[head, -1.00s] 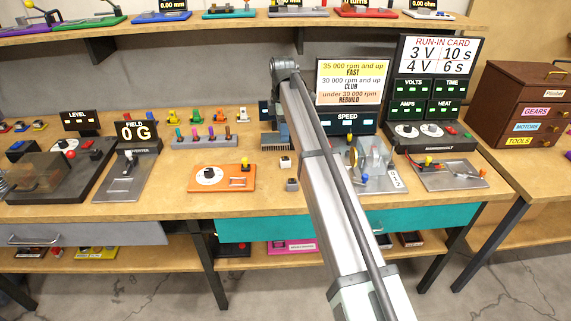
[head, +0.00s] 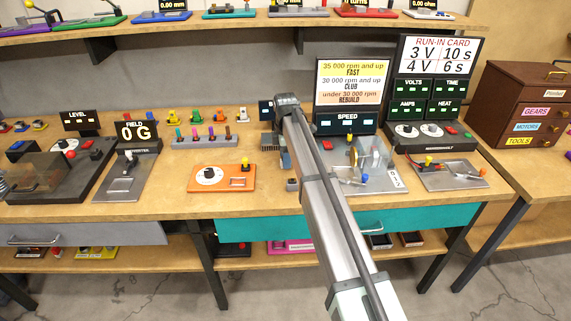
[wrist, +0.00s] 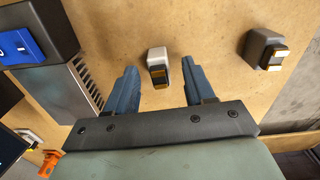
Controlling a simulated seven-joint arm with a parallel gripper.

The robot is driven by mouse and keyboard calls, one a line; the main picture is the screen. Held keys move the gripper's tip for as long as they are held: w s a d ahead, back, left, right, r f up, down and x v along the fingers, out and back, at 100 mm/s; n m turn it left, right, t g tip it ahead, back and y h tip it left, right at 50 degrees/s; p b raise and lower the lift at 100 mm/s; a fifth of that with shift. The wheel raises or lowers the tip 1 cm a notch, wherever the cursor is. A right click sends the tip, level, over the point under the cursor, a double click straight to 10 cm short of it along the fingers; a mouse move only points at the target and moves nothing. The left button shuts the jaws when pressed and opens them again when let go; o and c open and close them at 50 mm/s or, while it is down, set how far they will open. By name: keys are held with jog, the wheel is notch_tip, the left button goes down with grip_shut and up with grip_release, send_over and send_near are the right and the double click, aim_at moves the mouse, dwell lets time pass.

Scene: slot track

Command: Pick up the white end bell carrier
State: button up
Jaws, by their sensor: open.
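The white end bell carrier (wrist: 157,56) is a small pale block with a dark and brass-coloured part on it. It stands on the wooden bench in the wrist view, between the lines of my two blue fingers. My gripper (wrist: 160,66) is open and empty, with a finger to each side of the carrier and a gap on both sides. The height of the fingertips over the bench is hard to tell.
A grey block (wrist: 264,48) with pale pads stands to the right in the wrist view; it also shows in the head view (head: 292,185). A finned metal block (wrist: 72,88) and a blue part (wrist: 20,46) lie to the left. An orange panel (head: 222,178) lies left of my arm.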

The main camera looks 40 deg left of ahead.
jog(key=shift+f, duration=0.15)
grip_shut()
dwell(0.4)
notch_tip(320, 180, up, 9)
jog(key=s+a, duration=0.2)
jog(key=s, duration=0.7)
jog(key=s+a+m, duration=0.1)
jog(key=s+a, duration=0.2)
jog(key=s, duration=0.6)
jog(key=shift+a+f, duration=0.15)
jog(key=shift+f, duration=0.15)
